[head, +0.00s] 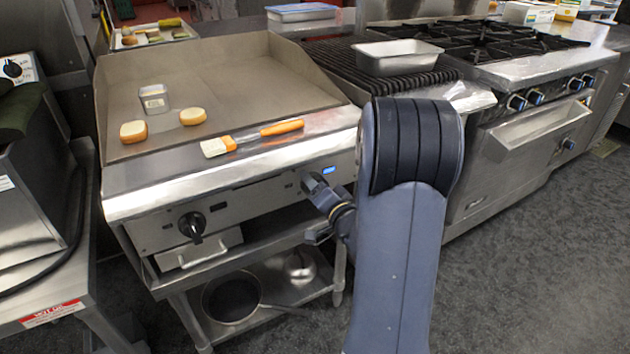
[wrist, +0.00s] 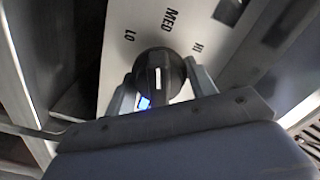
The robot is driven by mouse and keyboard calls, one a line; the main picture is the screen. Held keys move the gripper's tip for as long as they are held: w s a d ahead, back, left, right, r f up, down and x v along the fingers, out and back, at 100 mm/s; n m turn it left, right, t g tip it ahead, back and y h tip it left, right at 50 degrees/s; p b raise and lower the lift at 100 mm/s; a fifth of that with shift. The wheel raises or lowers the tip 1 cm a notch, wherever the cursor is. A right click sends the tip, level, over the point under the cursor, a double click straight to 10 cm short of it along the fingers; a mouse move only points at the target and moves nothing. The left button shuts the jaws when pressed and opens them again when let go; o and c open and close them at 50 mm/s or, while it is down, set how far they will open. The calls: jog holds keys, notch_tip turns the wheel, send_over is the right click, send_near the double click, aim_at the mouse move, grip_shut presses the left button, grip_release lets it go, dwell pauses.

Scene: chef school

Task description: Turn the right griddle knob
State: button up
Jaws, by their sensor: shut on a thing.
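The griddle (head: 250,170) stands at the left in the head view, with its front panel facing me. Its right knob (wrist: 158,68) is round and black in the wrist view, with a white mark upright in the picture, pointing between the LO and MED labels, nearer MED. My gripper (wrist: 158,88) is shut on this knob, one finger on each side. In the head view my gripper (head: 322,190) is at the right end of the panel and hides most of the right knob. The left knob (head: 192,226) is black and free.
A brush (head: 250,138), two bun pieces (head: 133,131) and a small clear-sided container (head: 154,98) are on the griddle. A pan (head: 231,297) lies on the shelf below. A stove with a metal tray (head: 398,55) stands to the right. The floor (head: 520,270) in front is clear.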

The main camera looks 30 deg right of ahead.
jog(key=shift+m+p, duration=0.4)
jog(key=shift+m, duration=0.7)
jog(key=shift+f, duration=0.1)
jog(key=o, duration=0.7)
jog(key=shift+s, duration=0.1)
jog(key=s, duration=0.5)
jog(key=s+p, duration=0.1)
jog(key=s, duration=0.4)
jog(key=shift+s+d, duration=0.2)
jog(key=shift+s, duration=0.15)
jog(key=shift+w, duration=0.1)
